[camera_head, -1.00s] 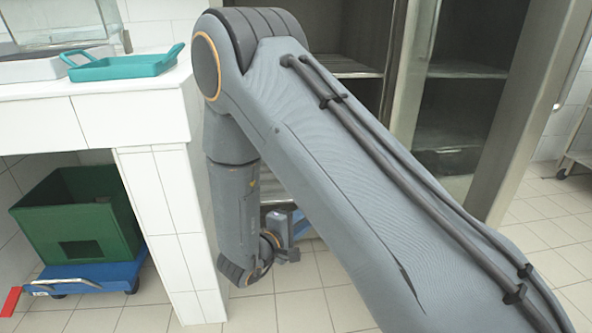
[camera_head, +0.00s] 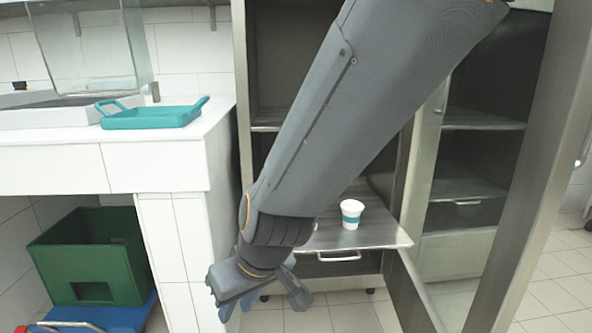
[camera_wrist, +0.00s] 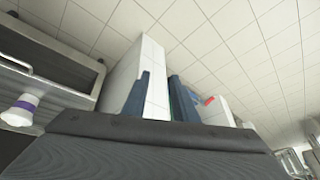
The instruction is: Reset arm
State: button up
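My gripper hangs low in front of the cabinet, beside the end of the white counter; its two blue fingers show in the wrist view (camera_wrist: 160,84), apart with nothing between them. In the head view my forearm runs from the upper right down to the wrist and covers part of the cabinet. A white cup with a teal band (camera_head: 351,214) stands upright on the cabinet's pulled-out metal shelf (camera_head: 380,237), apart from my gripper. The cup also shows at the left edge of the wrist view (camera_wrist: 20,110), where its band looks purple.
A teal tray (camera_head: 152,119) lies on the white counter (camera_head: 60,161) near a glass tank (camera_head: 88,50). Below, a green crate (camera_head: 90,255) sits on a blue dolly (camera_head: 125,314). An open cabinet door (camera_head: 530,170) stands at the right.

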jog(key=s+d+r+m+g+h, duration=0.2)
jog(key=s+d+r+g, duration=0.1)
jog(key=s+d, duration=0.8)
jog(key=d+r+m+h+p, duration=0.1)
jog(key=d+r+m+p, duration=0.2)
jog(key=d+r+p, duration=0.6)
jog(key=s+d+r+m+p, duration=0.1)
jog(key=d+r+m+p, duration=0.1)
jog(key=d+r+p, duration=0.8)
notch_tip(320, 180, up, 7)
jog(key=p, duration=1.3)
jog(key=shift+s+m+h, duration=0.15)
jog(key=shift+m+h, duration=0.25)
